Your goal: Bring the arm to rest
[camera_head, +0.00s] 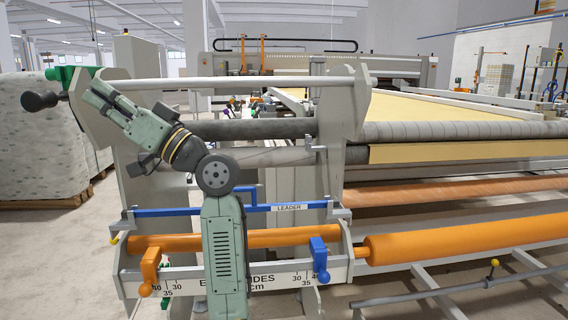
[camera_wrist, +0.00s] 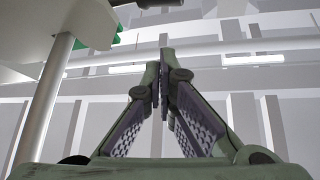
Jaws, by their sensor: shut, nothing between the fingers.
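My gripper (camera_head: 101,97) is at the upper left of my grey-green arm, which rises from the bottom of the head view, bends at a round joint and slants up to the left. The gripper is shut and empty. It appears in front of the light grey end plate (camera_head: 84,118) of the gantry; whether it touches the plate cannot be told. In the wrist view the two fingers (camera_wrist: 160,82) meet and point up toward the ceiling beams, with nothing between them.
The white top bar (camera_head: 240,83) and dark roller (camera_head: 262,129) run right of the gripper. The blue LEADER bar (camera_head: 180,211) and orange roller (camera_head: 272,237) pass close to my arm. A green part (camera_head: 72,75) and dark knob (camera_head: 40,101) stick out left. A post (camera_wrist: 50,95) stands left in the wrist view.

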